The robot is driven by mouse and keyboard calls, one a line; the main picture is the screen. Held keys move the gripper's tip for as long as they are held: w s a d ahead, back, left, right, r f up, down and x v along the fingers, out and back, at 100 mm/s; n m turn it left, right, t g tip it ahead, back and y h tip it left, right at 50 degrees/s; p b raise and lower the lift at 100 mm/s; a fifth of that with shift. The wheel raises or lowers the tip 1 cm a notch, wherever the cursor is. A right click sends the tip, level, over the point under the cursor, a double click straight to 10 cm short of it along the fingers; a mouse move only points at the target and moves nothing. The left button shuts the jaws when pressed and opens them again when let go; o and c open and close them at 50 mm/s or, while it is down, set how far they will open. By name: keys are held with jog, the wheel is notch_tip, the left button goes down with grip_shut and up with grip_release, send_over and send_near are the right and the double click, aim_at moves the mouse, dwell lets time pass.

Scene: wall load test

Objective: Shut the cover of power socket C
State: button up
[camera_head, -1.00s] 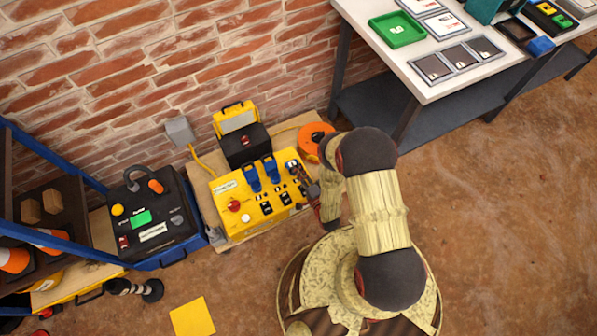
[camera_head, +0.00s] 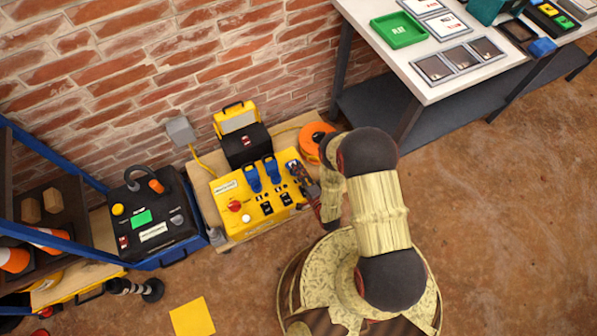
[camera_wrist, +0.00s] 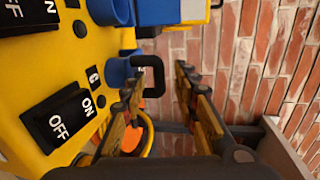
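Power socket C (camera_wrist: 116,71) is a blue round socket beside the letter C on a yellow panel box (camera_head: 232,189). In the wrist view a black loop (camera_wrist: 161,78) stands out from its right side; I cannot tell whether it belongs to the cover. In the head view socket C (camera_head: 291,164) is partly hidden by my gripper (camera_head: 299,172). My gripper also shows in the wrist view (camera_wrist: 168,72), its fingers apart with brick wall visible between them. The left fingertip is close to or touching the loop. Two other blue covers (camera_head: 252,178) (camera_head: 271,168) stand raised.
A black ON/OFF switch (camera_wrist: 60,120) sits below socket C in the wrist view. A white-topped table (camera_head: 415,82) stands at the upper right, before the brick wall.

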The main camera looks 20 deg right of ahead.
notch_tip(320, 180, up, 10)
jog(key=shift+f, duration=0.15)
dwell(0.5)
jog(key=shift+c, duration=0.2)
